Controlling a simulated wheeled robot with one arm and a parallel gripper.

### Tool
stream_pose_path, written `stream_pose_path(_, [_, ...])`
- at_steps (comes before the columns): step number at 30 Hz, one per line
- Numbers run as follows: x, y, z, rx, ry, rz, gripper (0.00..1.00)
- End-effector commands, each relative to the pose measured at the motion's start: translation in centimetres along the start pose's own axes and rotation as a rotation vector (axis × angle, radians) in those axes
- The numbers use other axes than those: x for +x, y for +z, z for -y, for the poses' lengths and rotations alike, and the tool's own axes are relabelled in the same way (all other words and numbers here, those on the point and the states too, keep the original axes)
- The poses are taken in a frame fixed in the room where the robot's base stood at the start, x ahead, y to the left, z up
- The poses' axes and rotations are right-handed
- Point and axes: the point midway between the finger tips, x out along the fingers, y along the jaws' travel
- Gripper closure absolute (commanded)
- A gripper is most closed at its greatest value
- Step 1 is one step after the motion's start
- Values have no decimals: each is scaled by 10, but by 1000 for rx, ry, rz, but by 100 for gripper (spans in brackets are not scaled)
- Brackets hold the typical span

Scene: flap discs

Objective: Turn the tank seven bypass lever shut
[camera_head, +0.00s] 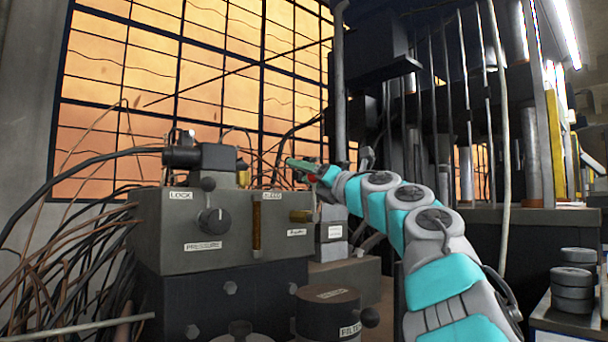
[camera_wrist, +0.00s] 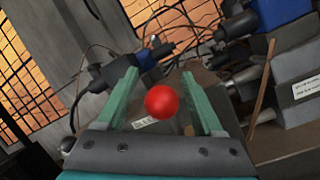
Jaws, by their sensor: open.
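A round red knob (camera_wrist: 161,102) shows between the two green fingers of my gripper (camera_wrist: 159,75) in the wrist view, with a visible gap on each side. No stem shows under it, and I cannot tell whether it is the tank seven bypass lever. In the head view my gripper (camera_head: 300,166) reaches over the right end of the grey control block (camera_head: 215,254), fingers pointing left. A small bit of red shows just under it there. My gripper is open. No tank seven label can be read.
A dark filter cap (camera_head: 328,296) stands in front. Loose cables (camera_head: 70,255) hang at the left. Grey discs (camera_head: 572,280) are stacked at the right.

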Motion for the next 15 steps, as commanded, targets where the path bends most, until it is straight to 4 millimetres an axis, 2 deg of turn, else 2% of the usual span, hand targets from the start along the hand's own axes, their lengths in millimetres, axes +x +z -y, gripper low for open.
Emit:
stream_pose_path(8, [-9,-1,1,0,-3,0,31])
stream_pose_path(15, [-39,-1,2,1,-3,2,31])
